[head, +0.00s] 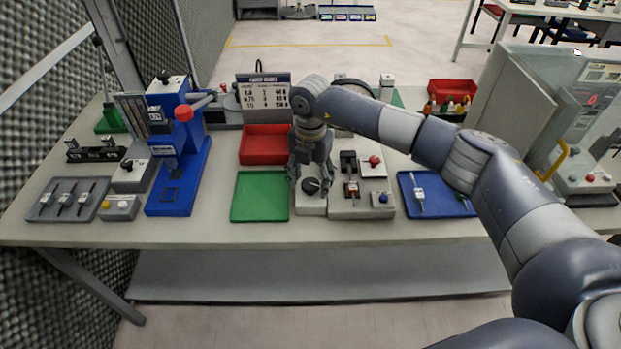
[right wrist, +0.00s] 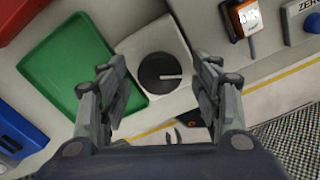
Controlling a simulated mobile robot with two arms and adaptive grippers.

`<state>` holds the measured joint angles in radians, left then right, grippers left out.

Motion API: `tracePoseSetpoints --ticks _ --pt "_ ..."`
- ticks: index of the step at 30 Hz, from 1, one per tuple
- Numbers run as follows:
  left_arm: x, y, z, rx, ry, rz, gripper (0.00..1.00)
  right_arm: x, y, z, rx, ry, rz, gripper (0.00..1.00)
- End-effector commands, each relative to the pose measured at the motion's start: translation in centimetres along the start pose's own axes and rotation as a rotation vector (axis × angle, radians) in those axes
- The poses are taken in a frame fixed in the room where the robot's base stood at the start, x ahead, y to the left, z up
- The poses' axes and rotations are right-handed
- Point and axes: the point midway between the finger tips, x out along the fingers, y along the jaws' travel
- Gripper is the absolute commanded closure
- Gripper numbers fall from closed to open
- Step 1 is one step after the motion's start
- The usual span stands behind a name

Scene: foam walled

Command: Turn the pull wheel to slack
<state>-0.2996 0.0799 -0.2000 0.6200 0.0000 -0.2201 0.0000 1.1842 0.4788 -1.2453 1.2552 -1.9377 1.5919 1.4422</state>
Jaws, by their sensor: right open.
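The pull wheel is a round black dial (head: 311,186) on a light box (head: 311,205) on the table, right of the green mat. In the right wrist view the wheel (right wrist: 158,77) shows a pale line running from its middle toward the right. My right gripper (head: 311,176) points down above the box, its fingers on either side of the wheel. In the right wrist view the gripper (right wrist: 160,66) is open and empty, with the wheel seen between its fingertips. I cannot tell how high the fingertips are above it. My left gripper is out of view.
A grey tester (head: 345,210) with a small display stands close right of the box. The green mat (head: 260,197) lies close left, with a red bin (head: 265,158) behind. A blue press (head: 175,185) stands further left, a blue tray (head: 440,207) to the right.

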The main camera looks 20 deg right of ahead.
Motion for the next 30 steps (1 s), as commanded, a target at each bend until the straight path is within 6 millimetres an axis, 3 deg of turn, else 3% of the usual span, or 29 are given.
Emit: tracePoseSetpoints --ticks 12,18,30 --pt "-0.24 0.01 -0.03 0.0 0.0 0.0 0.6 1.08 0.01 -0.02 -0.001 -0.001 0.001 0.41" --pt "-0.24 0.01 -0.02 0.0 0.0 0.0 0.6 1.06 0.01 -0.03 -0.001 0.0 0.001 0.84" --pt "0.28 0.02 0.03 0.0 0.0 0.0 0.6 1.19 0.02 -0.03 -0.041 0.0 0.001 0.86"
